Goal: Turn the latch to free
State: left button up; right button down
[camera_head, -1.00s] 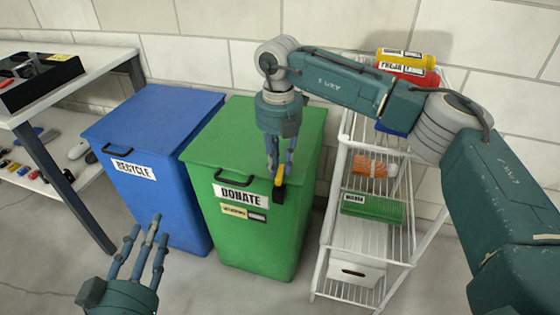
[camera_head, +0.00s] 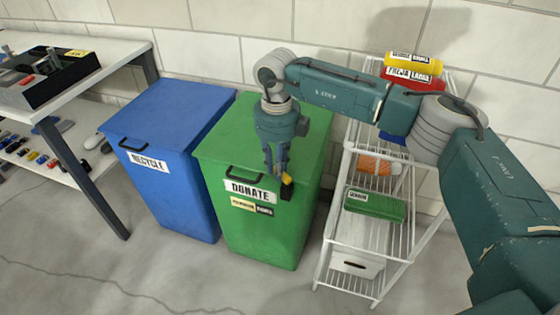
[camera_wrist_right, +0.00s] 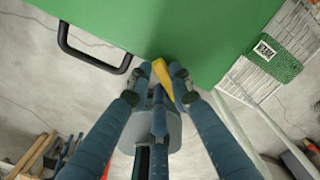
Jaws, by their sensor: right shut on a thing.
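The green DONATE bin (camera_head: 262,220) stands in the middle of the head view with its lid (camera_head: 235,135) down. A latch with a yellow handle (camera_head: 287,179) and a black body (camera_head: 287,192) sits on its front, near the upper right corner. My right gripper (camera_head: 277,168) reaches down from above and is shut on the yellow handle. In the right wrist view the yellow handle (camera_wrist_right: 162,77) lies slanted between the blue fingers (camera_wrist_right: 165,88), which partly hide it. The black lid handle (camera_head: 246,173) is left of the latch. My left gripper is not in view.
The blue RECYCLE bin (camera_head: 165,180) stands close on the left. A white wire rack (camera_head: 331,240) with a green package (camera_head: 375,205) and rolls stands close on the right. A white table (camera_head: 105,62) is at far left. The floor in front is clear.

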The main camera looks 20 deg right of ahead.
pick_arm(q)
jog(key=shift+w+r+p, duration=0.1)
jog(key=shift+p, duration=0.4)
pick_arm(e)
jog(key=n, duration=0.2)
jog(key=s+n, duration=0.1)
jog(key=n, duration=0.1)
jog(key=a+n, duration=0.1)
jog(key=n, duration=0.1)
jog(key=shift+s+a+n, duration=0.1)
jog(key=shift+s+n, duration=0.05)
jog(key=shift+n, duration=0.25)
jog(key=c, duration=1.5)
grip_release()
jog(key=shift+c, duration=0.2)
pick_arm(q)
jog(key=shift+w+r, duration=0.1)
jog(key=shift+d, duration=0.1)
pick_arm(e)
jog(key=shift+r, duration=0.15)
notch_tip(320, 180, up, 12)
